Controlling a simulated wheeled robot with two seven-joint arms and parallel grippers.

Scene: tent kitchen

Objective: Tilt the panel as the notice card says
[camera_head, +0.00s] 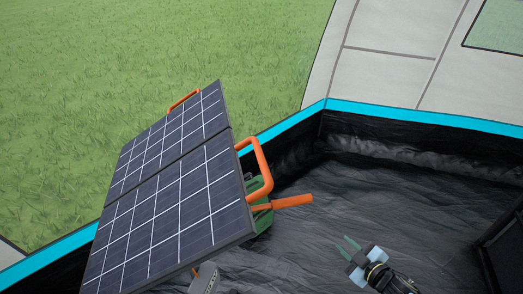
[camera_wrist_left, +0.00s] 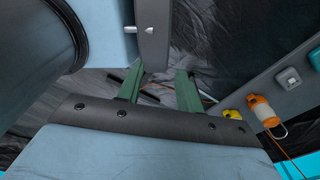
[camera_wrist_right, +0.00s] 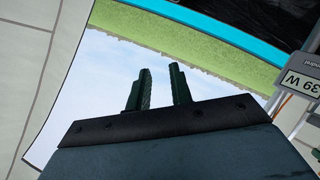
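The solar panel (camera_head: 170,190), dark with a white grid in two joined sections, stands sloped at the left of the head view. An orange lever (camera_head: 292,201) sticks out to the right from a green part (camera_head: 262,215) behind the panel. My right gripper (camera_head: 346,243) is open and empty, below and to the right of the lever and apart from it. It also shows in the right wrist view (camera_wrist_right: 159,75). My left gripper (camera_wrist_left: 160,75) is open and empty in the left wrist view. I cannot make out the notice card.
A grey device with an upside-down "39 W" display (camera_wrist_right: 300,82) is at the right of the right wrist view. The dark tent floor (camera_head: 370,195) is mostly clear.

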